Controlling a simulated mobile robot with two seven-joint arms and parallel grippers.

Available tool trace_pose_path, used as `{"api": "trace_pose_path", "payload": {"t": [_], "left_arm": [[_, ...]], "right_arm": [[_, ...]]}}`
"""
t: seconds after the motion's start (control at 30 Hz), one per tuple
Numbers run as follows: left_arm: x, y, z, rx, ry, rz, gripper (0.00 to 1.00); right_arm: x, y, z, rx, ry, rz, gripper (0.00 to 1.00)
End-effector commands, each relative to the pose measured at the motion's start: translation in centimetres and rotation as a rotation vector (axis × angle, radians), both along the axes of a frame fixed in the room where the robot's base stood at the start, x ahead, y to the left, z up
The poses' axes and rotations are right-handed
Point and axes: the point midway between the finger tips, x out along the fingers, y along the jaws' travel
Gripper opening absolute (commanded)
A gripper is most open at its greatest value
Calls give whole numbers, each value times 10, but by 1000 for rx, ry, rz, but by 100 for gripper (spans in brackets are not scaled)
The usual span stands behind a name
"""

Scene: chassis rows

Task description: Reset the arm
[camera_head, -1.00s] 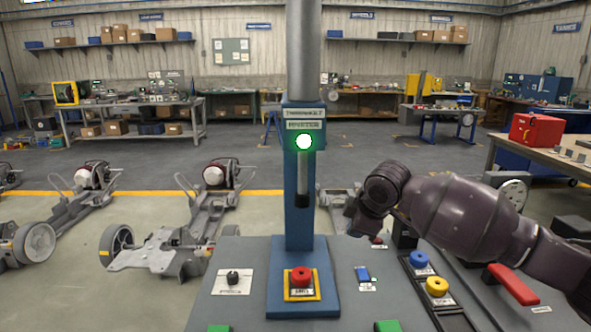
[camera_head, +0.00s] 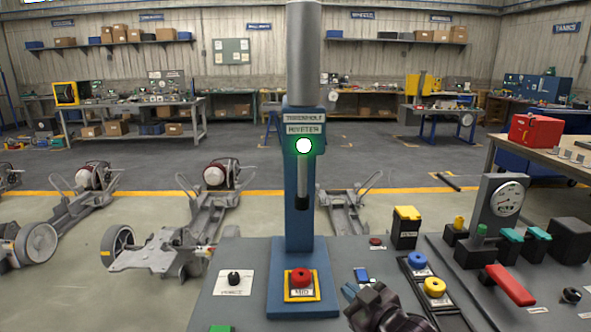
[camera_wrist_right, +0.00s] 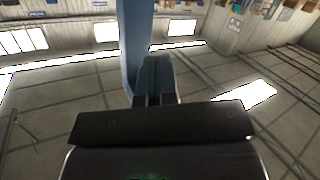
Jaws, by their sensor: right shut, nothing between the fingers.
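My right gripper (camera_head: 352,292) is low in the head view, over the front of the grey bench, to the right of the red button (camera_head: 300,277). Its fingers are shut and hold nothing. In the right wrist view the closed dark fingertips (camera_wrist_right: 154,99) show at the middle, with a blue column (camera_wrist_right: 136,35) behind them. My right arm is mostly below the picture edge in the head view. My left gripper is not in view.
The blue riveter column (camera_head: 299,180) with a lit green lamp (camera_head: 304,146) rises from the bench. Right of the gripper are a blue knob (camera_head: 418,259), a yellow knob (camera_head: 434,286), a red lever (camera_head: 510,285) and a gauge (camera_head: 509,198). Chassis frames (camera_head: 160,250) stand on the floor behind.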

Motion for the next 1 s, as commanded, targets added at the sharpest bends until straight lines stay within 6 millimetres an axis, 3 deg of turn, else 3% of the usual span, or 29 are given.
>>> {"api": "trace_pose_path", "payload": {"t": [0.37, 0.7, 0.9, 1.0], "left_arm": [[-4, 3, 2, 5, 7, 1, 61], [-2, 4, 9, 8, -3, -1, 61], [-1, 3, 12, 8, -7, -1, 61], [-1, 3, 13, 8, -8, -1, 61]], "right_arm": [[-93, -72, -76, 92, 67, -230, 0], [-209, -135, -158, 99, 282, -451, 0], [-279, -152, -199, 98, 421, -538, 0], [-301, -155, -210, 94, 462, -557, 0]]}}
